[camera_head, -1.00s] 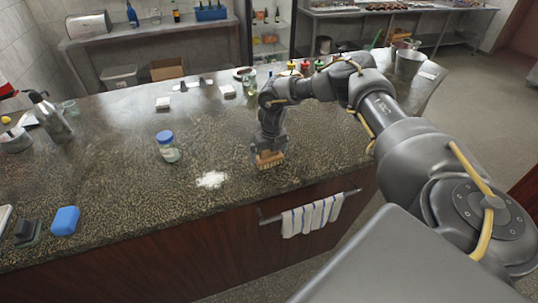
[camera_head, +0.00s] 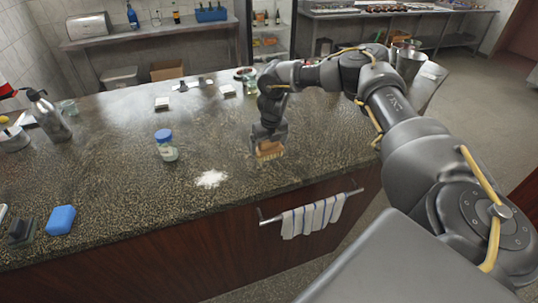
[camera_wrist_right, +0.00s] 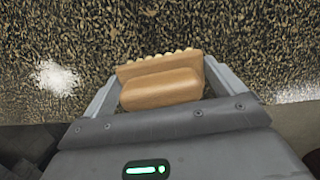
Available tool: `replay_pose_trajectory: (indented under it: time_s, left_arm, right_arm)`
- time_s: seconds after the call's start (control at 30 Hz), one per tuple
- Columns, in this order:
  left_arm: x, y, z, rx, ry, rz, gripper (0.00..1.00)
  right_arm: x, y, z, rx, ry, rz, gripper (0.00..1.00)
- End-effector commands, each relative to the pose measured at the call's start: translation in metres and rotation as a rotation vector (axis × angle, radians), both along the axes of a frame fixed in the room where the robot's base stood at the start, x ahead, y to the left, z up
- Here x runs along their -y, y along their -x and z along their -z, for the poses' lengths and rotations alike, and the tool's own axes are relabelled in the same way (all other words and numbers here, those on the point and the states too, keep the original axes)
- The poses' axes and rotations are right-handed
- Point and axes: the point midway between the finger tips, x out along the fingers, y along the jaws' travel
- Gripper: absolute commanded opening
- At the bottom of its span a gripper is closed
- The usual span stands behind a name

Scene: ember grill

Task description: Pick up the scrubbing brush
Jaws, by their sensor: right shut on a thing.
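The scrubbing brush (camera_head: 269,149) has a tan wooden body with pale bristles pointing down. It is held over the stone counter, near the counter's front edge. My right gripper (camera_head: 268,141) is shut on it. In the right wrist view the brush (camera_wrist_right: 162,88) lies between the two fingers of the right gripper (camera_wrist_right: 160,95), with bristle tips showing along its far side. The bristles appear a little above the counter, though the gap is hard to judge. My left gripper is not in view.
White powder (camera_head: 210,179) lies on the counter (camera_head: 120,160) left of the brush. A blue-lidded jar (camera_head: 166,145) stands farther left, and a blue sponge (camera_head: 61,220) lies at the front left. A striped towel (camera_head: 312,216) hangs on a rail below the counter edge.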

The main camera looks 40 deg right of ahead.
Motion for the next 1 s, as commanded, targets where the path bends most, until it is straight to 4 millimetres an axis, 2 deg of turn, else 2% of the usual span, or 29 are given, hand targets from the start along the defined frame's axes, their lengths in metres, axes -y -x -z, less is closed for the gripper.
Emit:
replay_pose_trajectory:
  time_s: [0.03, 0.23, 0.33, 0.5, 0.7, 1.0]
  left_arm:
    - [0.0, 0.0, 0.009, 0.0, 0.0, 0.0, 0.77]
    - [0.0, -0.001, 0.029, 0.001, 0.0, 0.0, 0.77]
    - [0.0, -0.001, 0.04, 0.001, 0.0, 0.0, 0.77]
    - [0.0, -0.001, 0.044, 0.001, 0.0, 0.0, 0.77]
    - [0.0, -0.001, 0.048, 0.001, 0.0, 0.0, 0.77]
    - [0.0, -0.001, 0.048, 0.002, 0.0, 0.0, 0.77]
  right_arm:
    - [-0.012, 0.004, -0.007, 0.004, -0.006, -0.009, 0.68]
    - [-0.047, 0.021, -0.054, 0.006, -0.002, -0.012, 0.68]
    - [-0.07, 0.033, -0.062, 0.001, 0.0, -0.013, 0.68]
    - [-0.101, 0.047, -0.083, 0.003, 0.001, -0.01, 0.68]
    - [-0.12, 0.057, -0.092, 0.001, 0.0, -0.005, 0.68]
    - [-0.125, 0.06, -0.095, -0.002, 0.0, -0.002, 0.68]
